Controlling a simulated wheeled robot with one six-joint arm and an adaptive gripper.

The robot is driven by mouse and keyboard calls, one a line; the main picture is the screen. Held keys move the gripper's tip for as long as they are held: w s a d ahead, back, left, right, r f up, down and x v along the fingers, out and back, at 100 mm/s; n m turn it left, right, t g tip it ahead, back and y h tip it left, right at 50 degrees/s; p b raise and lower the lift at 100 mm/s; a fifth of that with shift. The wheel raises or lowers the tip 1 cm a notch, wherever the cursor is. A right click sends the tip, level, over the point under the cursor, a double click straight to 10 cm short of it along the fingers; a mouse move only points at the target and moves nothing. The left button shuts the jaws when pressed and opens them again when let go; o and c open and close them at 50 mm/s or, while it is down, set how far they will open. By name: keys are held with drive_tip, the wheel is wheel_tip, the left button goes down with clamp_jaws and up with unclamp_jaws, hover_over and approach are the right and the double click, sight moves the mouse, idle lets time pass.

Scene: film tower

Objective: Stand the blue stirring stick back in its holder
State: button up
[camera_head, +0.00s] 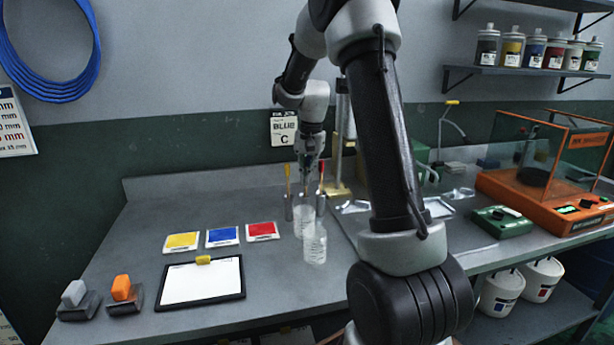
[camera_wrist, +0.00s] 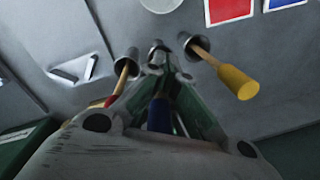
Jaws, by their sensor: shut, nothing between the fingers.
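My gripper (camera_head: 308,172) points down over the back of the grey bench, between the yellow and red sticks. Its fingertips (camera_wrist: 157,60) are together. The blue handle of the stirring stick (camera_wrist: 160,114) shows behind the finger linkages in the wrist view; its lower part is hidden by the fingers. A metal holder cup (camera_wrist: 157,47) shows just past the fingertips. Whether the blue stick stands in it I cannot tell. The yellow stick (camera_head: 287,178) and red stick (camera_head: 321,178) stand in metal cups on either side; the yellow handle (camera_wrist: 235,82) also shows in the wrist view.
Two clear beakers (camera_head: 315,244) stand just in front of the cups. Yellow, blue (camera_head: 222,237) and red cards lie to the left, with a clipboard (camera_head: 201,283) in front. A metal stand (camera_head: 341,188) is close on the right.

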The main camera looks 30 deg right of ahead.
drive_tip(key=o, duration=0.5)
drive_tip(key=shift+o, duration=0.2)
drive_tip(key=r, duration=0.8)
drive_tip(key=d+r, duration=0.1)
drive_tip(key=r, duration=0.3)
drive_tip(key=shift+s, duration=0.15)
